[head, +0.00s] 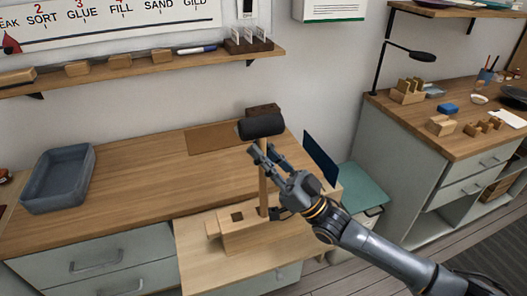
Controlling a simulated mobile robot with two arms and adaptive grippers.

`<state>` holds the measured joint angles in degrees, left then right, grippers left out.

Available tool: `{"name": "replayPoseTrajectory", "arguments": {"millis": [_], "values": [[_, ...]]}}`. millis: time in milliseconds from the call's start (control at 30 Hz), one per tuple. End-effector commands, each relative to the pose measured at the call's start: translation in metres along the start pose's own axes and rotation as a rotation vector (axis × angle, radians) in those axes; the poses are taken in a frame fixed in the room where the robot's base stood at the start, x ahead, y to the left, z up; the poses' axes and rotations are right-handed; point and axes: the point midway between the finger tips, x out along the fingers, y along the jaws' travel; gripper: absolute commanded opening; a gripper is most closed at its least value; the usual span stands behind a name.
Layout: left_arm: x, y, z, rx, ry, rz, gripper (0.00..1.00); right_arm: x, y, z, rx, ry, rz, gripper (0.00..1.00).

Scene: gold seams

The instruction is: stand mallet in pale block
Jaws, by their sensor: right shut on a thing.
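My right gripper (265,155) is shut on the handle just below the head. The pale block (240,238) sits on a light wooden surface at the front of the bench and shows a dark square hole in its top. The handle's lower end is at the block's right part, beside the visible hole. I cannot tell whether it is inside the block or in front of it. My left gripper is not in view.
A grey-blue tray (58,180) stands at the left of the bench. A brown mat (213,139) and a dark brown block (263,110) lie at the back. A dark blue panel (320,158) stands at the bench's right edge. The middle of the bench is clear.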

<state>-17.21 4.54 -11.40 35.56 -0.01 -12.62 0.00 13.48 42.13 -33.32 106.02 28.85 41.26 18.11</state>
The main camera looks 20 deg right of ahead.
Motion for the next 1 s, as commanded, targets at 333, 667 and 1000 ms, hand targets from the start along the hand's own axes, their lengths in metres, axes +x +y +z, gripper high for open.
{"name": "replayPoseTrajectory", "arguments": {"millis": [333, 667, 1000], "values": [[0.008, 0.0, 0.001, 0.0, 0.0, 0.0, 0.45, -0.006, 0.0, 0.006, 0.0, 0.003, 0.0, 0.0], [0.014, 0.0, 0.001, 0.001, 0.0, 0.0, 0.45, -0.012, 0.0, 0.013, 0.0, 0.003, 0.0, 0.0], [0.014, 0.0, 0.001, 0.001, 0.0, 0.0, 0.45, -0.012, 0.0, 0.013, 0.0, 0.002, 0.0, 0.0]]}}
